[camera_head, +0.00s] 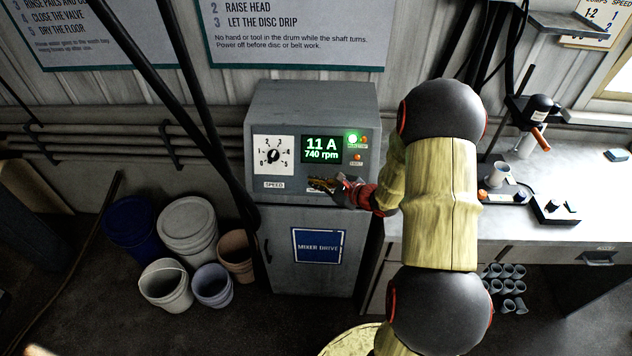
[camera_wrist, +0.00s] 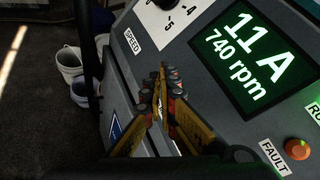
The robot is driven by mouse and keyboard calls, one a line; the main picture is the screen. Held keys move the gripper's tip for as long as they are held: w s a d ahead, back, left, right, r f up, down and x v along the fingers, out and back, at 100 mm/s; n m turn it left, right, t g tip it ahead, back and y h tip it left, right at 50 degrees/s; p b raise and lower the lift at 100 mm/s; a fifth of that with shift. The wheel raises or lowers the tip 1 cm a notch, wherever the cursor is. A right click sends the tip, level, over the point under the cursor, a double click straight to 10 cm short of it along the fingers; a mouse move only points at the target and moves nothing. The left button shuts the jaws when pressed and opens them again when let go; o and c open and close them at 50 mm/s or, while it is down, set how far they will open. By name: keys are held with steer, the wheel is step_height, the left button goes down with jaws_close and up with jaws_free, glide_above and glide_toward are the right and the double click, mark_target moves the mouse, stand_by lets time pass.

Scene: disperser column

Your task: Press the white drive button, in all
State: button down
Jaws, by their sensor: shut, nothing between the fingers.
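The grey mixer drive cabinet (camera_head: 312,100) carries a speed dial (camera_head: 273,156), a green display (camera_head: 321,150) reading 11 A and 740 rpm, and a lit green lamp (camera_head: 352,139). My gripper (camera_head: 322,184) is at the lower part of the panel, below the display. In the wrist view the gripper (camera_wrist: 168,88) is shut and empty, its fingertips close over the panel's lower edge. No white button can be made out; my fingers cover that part of the panel. Whether the fingertips touch the panel I cannot tell.
An orange fault lamp (camera_wrist: 298,149) sits right of my fingers. Several buckets, one a white bucket (camera_head: 187,228), stand left of the cabinet. A workbench (camera_head: 520,225) with small instruments is at the right.

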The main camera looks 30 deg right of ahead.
steer(key=s, duration=0.1)
steer(key=s+a+r, duration=0.1)
steer(key=s+a+r+p, duration=0.1)
steer(key=shift+s+a+r, duration=0.25)
steer(key=shift+s, duration=0.05)
stand_by(0.9)
steer(key=s+a+n+g+y, duration=0.4)
steer(key=s+a+n+g, duration=0.4)
steer(key=s+a, duration=0.4)
steer(key=s+a+r+n+g+h+b, duration=0.25)
steer(key=s+r+n, duration=0.25)
steer(key=s+n, duration=0.5)
steer(key=s+a+r+n+t+h+b, duration=0.1)
steer(key=s+r+n+t+h+b, duration=0.2)
steer(key=r+n, duration=0.6)
steer(key=shift+s+r+h, duration=0.65)
steer(key=shift+r+h, duration=0.5)
steer(key=shift+r, duration=0.55)
